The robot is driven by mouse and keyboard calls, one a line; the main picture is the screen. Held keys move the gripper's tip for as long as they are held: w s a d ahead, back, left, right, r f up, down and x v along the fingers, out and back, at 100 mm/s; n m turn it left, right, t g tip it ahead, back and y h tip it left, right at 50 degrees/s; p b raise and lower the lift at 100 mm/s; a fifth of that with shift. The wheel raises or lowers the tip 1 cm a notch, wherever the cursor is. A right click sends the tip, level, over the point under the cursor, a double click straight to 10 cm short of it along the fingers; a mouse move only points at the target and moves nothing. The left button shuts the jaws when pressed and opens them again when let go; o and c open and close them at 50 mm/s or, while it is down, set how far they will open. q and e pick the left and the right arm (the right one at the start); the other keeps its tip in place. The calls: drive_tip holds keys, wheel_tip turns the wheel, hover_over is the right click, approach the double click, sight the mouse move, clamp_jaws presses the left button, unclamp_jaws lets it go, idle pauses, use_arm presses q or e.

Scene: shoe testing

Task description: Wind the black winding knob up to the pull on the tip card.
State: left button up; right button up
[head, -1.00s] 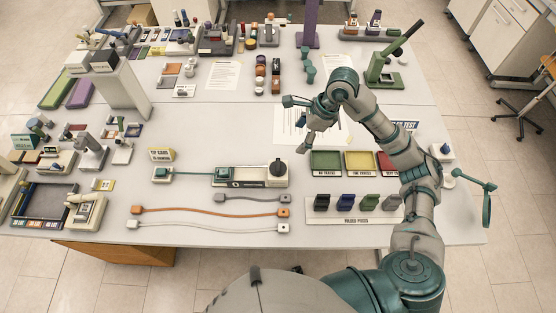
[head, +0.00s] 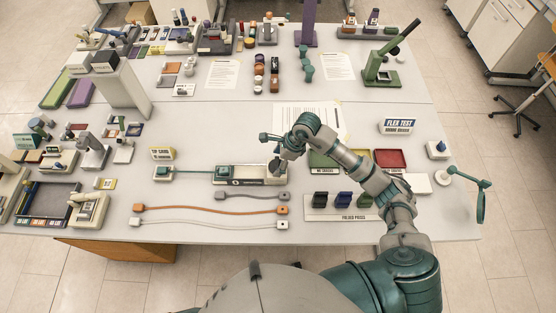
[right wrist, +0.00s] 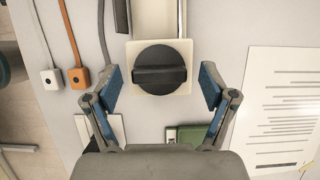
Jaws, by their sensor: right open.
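The black winding knob (right wrist: 159,70) is a round disc with a raised bar grip, on a cream square end block (right wrist: 181,47). The bar lies about level across the right wrist picture. My left gripper is out of view.
A thin green link runs from the device to a small block (head: 163,175) at left. Grey, orange (head: 210,209) and white leads lie in front. Trays (head: 390,158) and folded pieces (head: 344,200) are at right, partly behind my arm. A printed sheet (head: 320,116) lies behind.

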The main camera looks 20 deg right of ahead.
drive_tip(key=c, duration=1.2)
drive_tip(key=shift+o, duration=0.2)
drive_tip(key=shift+d+m, duration=0.1)
drive_tip(key=shift+m, duration=0.3)
drive_tip(key=m+b, duration=0.1)
drive_tip(key=m, duration=0.1)
drive_tip(key=m+t+b, duration=0.1)
drive_tip(key=shift+m+t+h, duration=0.3)
drive_tip(key=shift+m, duration=0.1)
drive_tip(key=shift+s+m+t+h+b, duration=0.1)
drive_tip(key=shift+m+t+h+b, duration=0.25)
drive_tip(key=shift+m, duration=0.7)
drive_tip(key=shift+m+t+h+b, duration=0.25)
drive_tip(key=shift+m+h+b, duration=0.15)
drive_tip(key=shift+m, duration=0.65)
drive_tip(key=shift+r, duration=0.1)
drive_tip(key=o, duration=1.2)
drive_tip(key=shift+c, duration=0.2)
